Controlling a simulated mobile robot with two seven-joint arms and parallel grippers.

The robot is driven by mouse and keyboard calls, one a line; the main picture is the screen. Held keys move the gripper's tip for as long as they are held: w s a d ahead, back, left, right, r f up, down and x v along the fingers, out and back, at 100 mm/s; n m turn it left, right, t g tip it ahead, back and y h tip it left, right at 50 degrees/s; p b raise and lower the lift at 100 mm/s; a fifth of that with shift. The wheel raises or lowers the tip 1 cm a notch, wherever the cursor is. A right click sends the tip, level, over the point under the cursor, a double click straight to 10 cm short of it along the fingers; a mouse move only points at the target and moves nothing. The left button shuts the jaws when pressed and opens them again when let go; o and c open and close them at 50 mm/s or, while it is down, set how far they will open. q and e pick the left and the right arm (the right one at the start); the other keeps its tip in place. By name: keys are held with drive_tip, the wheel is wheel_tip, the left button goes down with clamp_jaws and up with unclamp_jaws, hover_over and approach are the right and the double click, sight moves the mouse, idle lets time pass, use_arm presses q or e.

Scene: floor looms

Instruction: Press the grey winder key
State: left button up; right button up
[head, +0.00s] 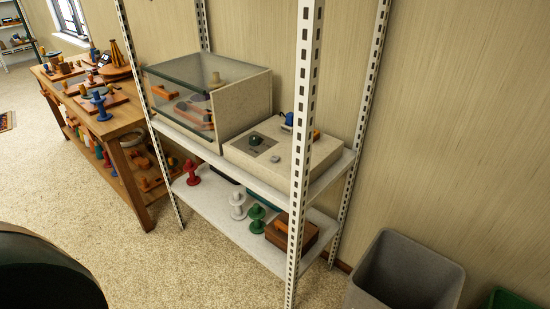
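A beige box that looks like the winder (315,152) sits on the upper board of a white metal shelf rack. On its top is a sunken panel with a dark green knob (255,140). A small grey key (276,158) shows near the front edge of the top. A blue spool (289,118) and an orange piece lie towards the back of the box. Whether the grey key is pressed in or raised is too small to tell. Neither of my grippers is in view.
A glass-fronted case (243,95) stands left of the box. A rack post (304,130) rises in front of the box. Spools stand on the lower board (215,200). A wooden table (115,128) is at left, a grey bin (405,275) at right. Carpet in front is clear.

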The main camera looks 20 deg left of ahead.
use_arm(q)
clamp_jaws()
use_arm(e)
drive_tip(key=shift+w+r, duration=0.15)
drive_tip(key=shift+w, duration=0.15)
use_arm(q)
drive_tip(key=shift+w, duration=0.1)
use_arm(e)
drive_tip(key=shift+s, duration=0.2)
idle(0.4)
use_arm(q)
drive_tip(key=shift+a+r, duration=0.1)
